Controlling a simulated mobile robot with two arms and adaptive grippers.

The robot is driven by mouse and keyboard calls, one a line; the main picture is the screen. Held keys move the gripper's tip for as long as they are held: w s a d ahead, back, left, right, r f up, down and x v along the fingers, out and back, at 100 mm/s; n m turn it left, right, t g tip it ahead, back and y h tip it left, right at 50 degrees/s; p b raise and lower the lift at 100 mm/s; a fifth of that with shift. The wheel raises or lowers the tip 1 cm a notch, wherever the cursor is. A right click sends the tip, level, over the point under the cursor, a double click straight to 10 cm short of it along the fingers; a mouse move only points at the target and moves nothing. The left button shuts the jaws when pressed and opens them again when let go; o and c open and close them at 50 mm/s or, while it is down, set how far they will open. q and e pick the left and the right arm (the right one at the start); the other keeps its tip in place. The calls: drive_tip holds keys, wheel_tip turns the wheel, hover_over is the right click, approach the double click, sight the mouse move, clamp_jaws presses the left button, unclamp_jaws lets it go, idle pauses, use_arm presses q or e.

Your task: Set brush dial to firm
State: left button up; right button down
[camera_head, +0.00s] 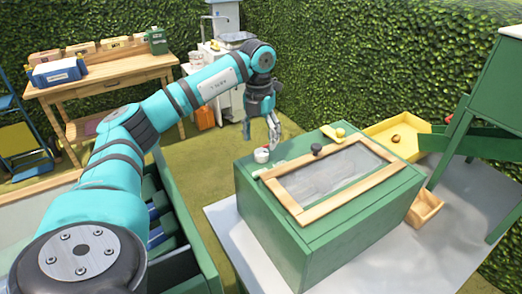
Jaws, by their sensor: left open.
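A green box-shaped machine (270,228) stands on a grey surface, with a wood-framed clear panel on top. A small white round knob (261,155) sits at its far left top corner; it looks like the dial, but its marks are too small to read. My left gripper (272,143) points down just above and beside this knob, open and with nothing seen in it. I cannot tell whether a finger touches the knob. A black knob (316,149) and a yellow lever-like part (339,132) are also on the machine's top. My right gripper is not in view.
A yellow tray (398,152) holding a brown round thing stands behind the machine at the right. A small wooden box (425,207) is beside the machine. A green stand (500,90) rises at the right. A wooden bench (105,80) with boxes is at the back left.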

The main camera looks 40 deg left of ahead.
sight(261, 151)
use_arm(q)
wheel_tip(261, 151, down, 4)
drive_tip(key=shift+s+d+r, duration=0.1)
drive_tip(key=shift+f, duration=0.6)
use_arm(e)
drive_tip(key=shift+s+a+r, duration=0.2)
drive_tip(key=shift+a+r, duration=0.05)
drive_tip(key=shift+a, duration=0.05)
use_arm(q)
drive_tip(key=c, duration=1.2)
